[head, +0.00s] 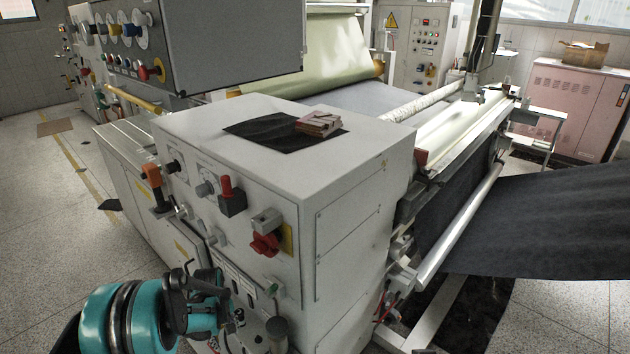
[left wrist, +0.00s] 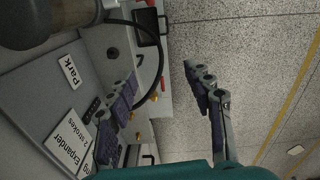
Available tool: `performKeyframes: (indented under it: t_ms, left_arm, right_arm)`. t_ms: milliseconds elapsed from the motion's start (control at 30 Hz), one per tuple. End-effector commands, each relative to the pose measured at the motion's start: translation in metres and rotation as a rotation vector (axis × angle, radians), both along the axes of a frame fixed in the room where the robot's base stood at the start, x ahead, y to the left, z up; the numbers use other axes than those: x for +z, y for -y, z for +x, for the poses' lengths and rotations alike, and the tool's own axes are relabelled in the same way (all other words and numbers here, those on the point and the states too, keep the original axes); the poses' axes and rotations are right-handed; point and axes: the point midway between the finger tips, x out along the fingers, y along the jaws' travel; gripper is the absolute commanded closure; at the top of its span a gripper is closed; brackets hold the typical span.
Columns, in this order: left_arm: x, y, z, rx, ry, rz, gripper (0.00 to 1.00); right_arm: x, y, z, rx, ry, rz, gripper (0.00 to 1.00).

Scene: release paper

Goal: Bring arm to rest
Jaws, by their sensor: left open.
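My left arm, with a teal and black wrist, comes in at the bottom left of the head view. My left gripper (head: 222,302) is beside the lower front of the white machine cabinet (head: 350,205), near its lower controls. In the left wrist view the two dark fingers of my left gripper (left wrist: 160,90) are spread wide with nothing between them. One finger is in front of the grey panel (left wrist: 50,95) with labels reading "Park" and "Expander"; the other is over the speckled floor. Whether a finger touches the panel is unclear. My right gripper is not in view.
The cabinet front has a red knob (head: 264,243), a red-topped switch (head: 230,197) and an orange-handled control (head: 153,177). A dark sheet (head: 262,131) and a small wooden stack (head: 318,123) lie on top. Rollers and black material (head: 550,225) are at right. Floor at left is open.

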Motion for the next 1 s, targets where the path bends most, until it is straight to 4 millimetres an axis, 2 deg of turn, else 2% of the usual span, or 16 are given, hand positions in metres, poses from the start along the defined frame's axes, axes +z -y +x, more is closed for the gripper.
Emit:
performKeyframes:
  t_ms: [267,533,667,800,1000]
  left_arm:
    - [0.041,0.01,-0.007,-0.083,0.051,0.012,0.48]
    - [0.102,0.025,-0.028,-0.219,0.137,0.038,0.48]
    - [0.142,0.038,-0.051,-0.329,0.203,0.064,0.48]
    - [0.179,0.052,-0.083,-0.46,0.281,0.102,0.48]
    - [0.213,0.069,-0.133,-0.641,0.389,0.17,0.48]
  right_arm:
    - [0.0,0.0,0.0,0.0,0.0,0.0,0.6]
    - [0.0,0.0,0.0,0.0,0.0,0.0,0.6]
    - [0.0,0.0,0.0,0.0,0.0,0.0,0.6]
    - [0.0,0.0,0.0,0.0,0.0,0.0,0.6]
    - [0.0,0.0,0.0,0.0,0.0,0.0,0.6]
